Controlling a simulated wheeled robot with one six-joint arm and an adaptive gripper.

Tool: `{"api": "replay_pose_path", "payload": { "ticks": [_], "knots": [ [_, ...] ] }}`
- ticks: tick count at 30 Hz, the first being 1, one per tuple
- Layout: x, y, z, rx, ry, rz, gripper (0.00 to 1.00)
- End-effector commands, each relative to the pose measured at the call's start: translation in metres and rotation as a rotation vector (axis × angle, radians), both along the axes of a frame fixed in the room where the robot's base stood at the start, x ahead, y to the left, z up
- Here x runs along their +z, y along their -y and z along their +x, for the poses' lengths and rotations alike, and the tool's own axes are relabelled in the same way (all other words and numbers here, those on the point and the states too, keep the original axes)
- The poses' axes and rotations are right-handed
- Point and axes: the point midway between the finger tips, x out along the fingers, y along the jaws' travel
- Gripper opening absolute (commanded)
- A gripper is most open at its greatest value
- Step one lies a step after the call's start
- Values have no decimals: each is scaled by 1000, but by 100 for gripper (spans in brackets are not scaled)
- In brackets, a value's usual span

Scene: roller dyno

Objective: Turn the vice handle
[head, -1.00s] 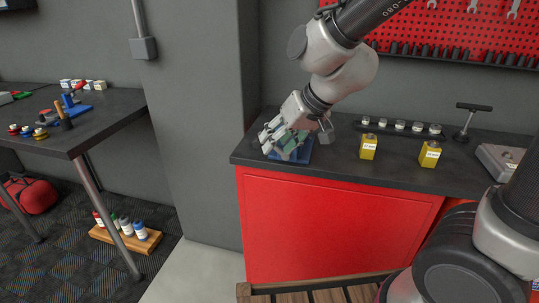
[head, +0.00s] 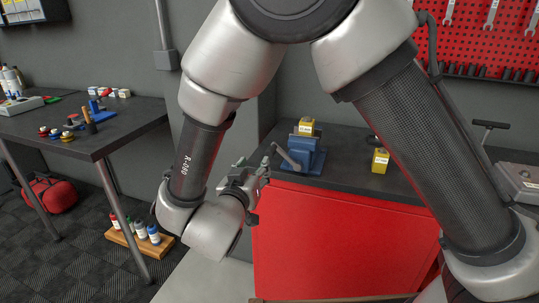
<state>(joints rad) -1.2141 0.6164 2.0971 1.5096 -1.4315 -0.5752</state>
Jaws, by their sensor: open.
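The blue vice (head: 313,160) stands at the front left edge of the dark top of the red cabinet. Its grey handle (head: 286,157) slants up to the left from the vice's front side. My gripper (head: 265,167) is open and to the left of the vice, out past the cabinet's front left edge. Its fingers point toward the handle, close beside its upper end in the picture. I cannot tell whether they touch it. My arm hides part of the wall and the middle of the scene.
Yellow labelled blocks stand behind the vice (head: 306,127) and to its right (head: 380,160). The red cabinet (head: 335,240) fills the space below. A dark table (head: 125,130) with small parts stands at left. A T-shaped tool (head: 488,128) is at back right.

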Motion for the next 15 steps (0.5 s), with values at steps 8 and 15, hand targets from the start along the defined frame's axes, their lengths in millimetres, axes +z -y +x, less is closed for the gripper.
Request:
{"api": "replay_pose_path", "payload": {
  "ticks": [8, 15],
  "knots": [
    [13, 19, -7, -109, 83, -85, 44],
    [13, 34, 31, -108, 81, -83, 44]
  ]
}}
